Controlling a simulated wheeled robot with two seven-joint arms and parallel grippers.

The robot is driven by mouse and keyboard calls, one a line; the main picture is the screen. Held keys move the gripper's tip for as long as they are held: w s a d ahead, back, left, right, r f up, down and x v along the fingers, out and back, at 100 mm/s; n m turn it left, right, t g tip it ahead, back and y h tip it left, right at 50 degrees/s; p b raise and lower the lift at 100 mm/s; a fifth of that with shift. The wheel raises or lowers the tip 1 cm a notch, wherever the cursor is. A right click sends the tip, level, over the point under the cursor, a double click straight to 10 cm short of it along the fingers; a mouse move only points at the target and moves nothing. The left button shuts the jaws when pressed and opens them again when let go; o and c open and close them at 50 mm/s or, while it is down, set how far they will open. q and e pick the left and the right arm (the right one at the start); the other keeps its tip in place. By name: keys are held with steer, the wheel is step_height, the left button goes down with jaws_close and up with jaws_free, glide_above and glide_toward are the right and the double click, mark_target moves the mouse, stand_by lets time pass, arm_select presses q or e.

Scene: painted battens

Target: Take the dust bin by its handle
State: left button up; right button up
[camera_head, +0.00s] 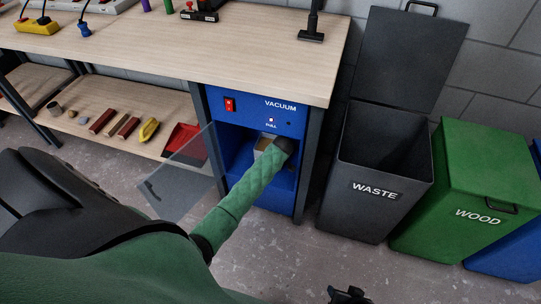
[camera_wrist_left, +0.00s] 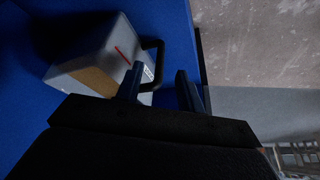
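The dust bin (camera_wrist_left: 105,58) is a grey box with a brownish window, a red mark and a black loop handle (camera_wrist_left: 159,62).
The cabinet's clear door (camera_head: 178,178) hangs open at the left of the recess. A workbench (camera_head: 200,50) lies above, with a lower shelf (camera_head: 75,118) of small items. At right stand an open waste bin (camera_head: 345,205), a green wood bin (camera_head: 430,235) and a blue bin.

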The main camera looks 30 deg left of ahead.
arm_select(q)
steer(key=shift+x, duration=3.6)
steer(key=shift+a, duration=0.1)
steer(key=shift+r, duration=0.1)
jaws_close()
